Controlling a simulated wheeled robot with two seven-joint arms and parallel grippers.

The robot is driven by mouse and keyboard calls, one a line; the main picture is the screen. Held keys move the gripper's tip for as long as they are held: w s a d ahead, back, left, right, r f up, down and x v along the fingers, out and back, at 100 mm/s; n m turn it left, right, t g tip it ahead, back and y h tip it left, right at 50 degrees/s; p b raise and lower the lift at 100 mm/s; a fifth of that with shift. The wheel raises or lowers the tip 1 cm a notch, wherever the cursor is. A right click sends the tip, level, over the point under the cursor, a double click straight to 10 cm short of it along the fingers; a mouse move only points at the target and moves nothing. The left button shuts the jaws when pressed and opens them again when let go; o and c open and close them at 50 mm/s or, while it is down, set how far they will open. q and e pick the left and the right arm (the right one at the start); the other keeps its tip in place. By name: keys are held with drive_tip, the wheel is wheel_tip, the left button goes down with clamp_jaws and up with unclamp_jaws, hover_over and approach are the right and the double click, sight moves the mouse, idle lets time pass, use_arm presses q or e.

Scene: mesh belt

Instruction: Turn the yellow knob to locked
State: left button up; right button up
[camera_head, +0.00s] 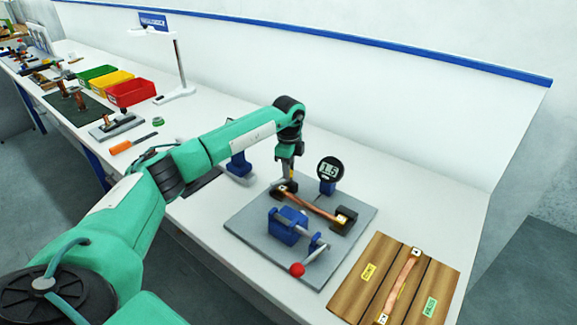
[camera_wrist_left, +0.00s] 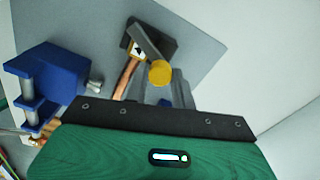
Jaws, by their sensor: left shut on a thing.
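The yellow knob (camera_wrist_left: 160,73) shows as a round yellow end in the left wrist view, at the tips of my left gripper's grey fingers. A dark grey bar (camera_wrist_left: 147,40) runs up and left from it, over a dark block with a white marked label. My left gripper (camera_head: 287,184) points down over the left dark block on the grey plate (camera_head: 250,226) and is shut on the knob. In the head view the gripper hides the knob. The locked mark cannot be made out. My right gripper is not in view.
A copper strip (camera_head: 312,207) runs between two dark blocks. A blue clamp (camera_head: 287,229) with a red ball handle (camera_head: 297,269) stands in front. A gauge reading 1.5 (camera_head: 330,170) stands behind. A wooden board (camera_head: 440,270) lies to the right. Bins (camera_head: 131,93) stand far left.

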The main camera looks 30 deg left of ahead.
use_arm(q)
drive_tip(key=n+p, duration=0.1)
drive_tip(key=n, duration=0.4)
drive_tip(key=shift+r, duration=0.15)
drive_tip(key=shift+w+n, duration=0.1)
drive_tip(key=shift+n, duration=0.3)
drive_tip(key=o, duration=1)
drive_tip(key=shift+r, duration=0.4)
wheel_tip(320, 180, up, 13)
drive_tip(key=b, duration=0.3)
